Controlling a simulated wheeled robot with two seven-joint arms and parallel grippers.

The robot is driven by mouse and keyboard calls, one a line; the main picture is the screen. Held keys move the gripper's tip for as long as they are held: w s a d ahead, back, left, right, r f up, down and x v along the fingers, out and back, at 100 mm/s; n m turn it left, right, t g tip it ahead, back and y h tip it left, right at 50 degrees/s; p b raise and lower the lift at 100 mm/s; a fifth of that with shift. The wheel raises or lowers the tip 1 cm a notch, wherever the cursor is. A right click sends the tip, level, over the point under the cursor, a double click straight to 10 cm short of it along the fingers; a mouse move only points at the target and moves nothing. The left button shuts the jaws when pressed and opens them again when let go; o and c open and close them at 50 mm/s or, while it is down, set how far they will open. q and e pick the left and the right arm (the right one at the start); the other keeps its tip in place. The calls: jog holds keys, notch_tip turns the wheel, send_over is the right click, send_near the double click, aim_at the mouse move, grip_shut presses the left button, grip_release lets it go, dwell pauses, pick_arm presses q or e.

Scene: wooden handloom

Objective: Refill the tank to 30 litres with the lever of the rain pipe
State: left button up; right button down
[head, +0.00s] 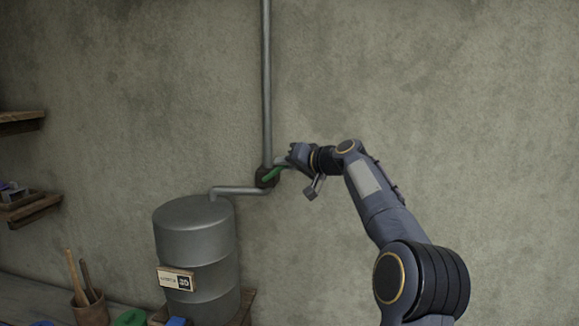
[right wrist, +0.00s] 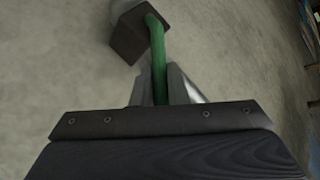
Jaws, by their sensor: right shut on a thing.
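The grey metal tank (head: 196,240) stands at the lower middle of the head view, with a small sign (head: 176,279) on its front. The sign carries a number that looks like 30, too small to read surely. The rain pipe (head: 266,80) runs down the wall to a dark brown valve block (head: 263,180). A green lever (head: 271,174) sticks out of the block, slanting up to the right. My right gripper (head: 286,163) is shut on the lever. In the right wrist view the green lever (right wrist: 158,62) runs between the fingers to the block (right wrist: 129,40). My left gripper is not in view.
A side pipe (head: 240,190) leads from the valve to the tank top. Wooden shelves (head: 32,211) are on the left wall. A pot (head: 91,309) with wooden tools and green and blue things stand low at left. The wall around the right arm is clear.

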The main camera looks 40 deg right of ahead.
jog(key=shift+w+a+r+g, duration=0.1)
jog(key=shift+w+r+g, duration=0.15)
jog(key=shift+g, duration=0.15)
jog(key=c, duration=1.4)
grip_release()
jog(key=shift+c, duration=0.2)
jog(key=shift+s, duration=0.15)
jog(key=shift+s, duration=0.3)
jog(key=b+v, duration=0.2)
jog(key=v, duration=0.5)
jog(key=shift+b, duration=0.3)
